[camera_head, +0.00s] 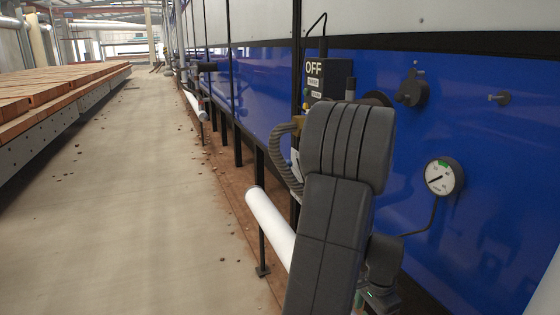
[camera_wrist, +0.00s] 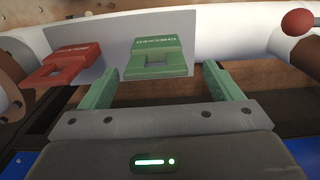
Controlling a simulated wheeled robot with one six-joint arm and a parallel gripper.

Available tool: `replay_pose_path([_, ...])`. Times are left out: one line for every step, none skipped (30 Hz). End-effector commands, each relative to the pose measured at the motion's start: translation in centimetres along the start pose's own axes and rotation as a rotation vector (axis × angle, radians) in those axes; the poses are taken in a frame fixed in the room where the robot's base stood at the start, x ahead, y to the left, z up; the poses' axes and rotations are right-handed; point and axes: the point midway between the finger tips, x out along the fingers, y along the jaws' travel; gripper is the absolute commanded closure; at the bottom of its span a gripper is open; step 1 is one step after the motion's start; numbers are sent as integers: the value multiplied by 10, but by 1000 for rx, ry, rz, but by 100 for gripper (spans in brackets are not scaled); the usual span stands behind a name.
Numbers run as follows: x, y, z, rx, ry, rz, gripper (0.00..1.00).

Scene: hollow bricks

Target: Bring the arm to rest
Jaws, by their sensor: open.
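My arm (camera_head: 335,215) is raised and folded in front of the blue machine wall in the head view. My gripper (camera_wrist: 160,72) shows in the wrist view with its two green fingers apart. Beyond them, a green lettered handle-like piece (camera_wrist: 155,68) on a grey plate appears between the fingers. I cannot tell whether they touch it. A similar red piece (camera_wrist: 65,62) sits to its left on the same plate. I see nothing held. The fingers are hidden behind the arm in the head view.
A white pipe (camera_head: 270,226) runs low along the wall; a red ball (camera_wrist: 297,21) shows at the upper right. A gauge (camera_head: 443,177) and an OFF box (camera_head: 328,80) are on the blue wall. Bricks (camera_head: 50,88) lie at left. The aisle floor (camera_head: 130,190) is open, with small debris.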

Motion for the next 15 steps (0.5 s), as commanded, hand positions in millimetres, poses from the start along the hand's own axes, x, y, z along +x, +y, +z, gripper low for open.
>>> replay_pose_path([14, 3, 1, 1, -4, 3, 15])
replay_pose_path([20, 4, 1, 1, -4, 3, 15])
replay_pose_path([27, 5, 1, 1, -4, 3, 15])
replay_pose_path([32, 5, 1, 0, -3, 2, 15])
replay_pose_path([37, 5, 1, 0, -3, 3, 15])
replay_pose_path([43, 6, 1, 0, -3, 2, 15])
replay_pose_path([47, 6, 1, 0, -3, 2, 15])
replay_pose_path([51, 6, 1, 0, -3, 2, 15])
replay_pose_path([45, 5, 0, 0, 0, 0, 15])
replay_pose_path([40, 5, 0, 0, 1, -1, 15])
replay_pose_path([38, 5, 0, 0, 2, -2, 15])
replay_pose_path([36, 4, 0, 0, 2, -2, 15])
replay_pose_path([34, 4, 0, 0, 2, -2, 15])
replay_pose_path([33, 5, 0, 0, 2, -1, 15])
replay_pose_path([32, 5, 0, 0, 1, -1, 15])
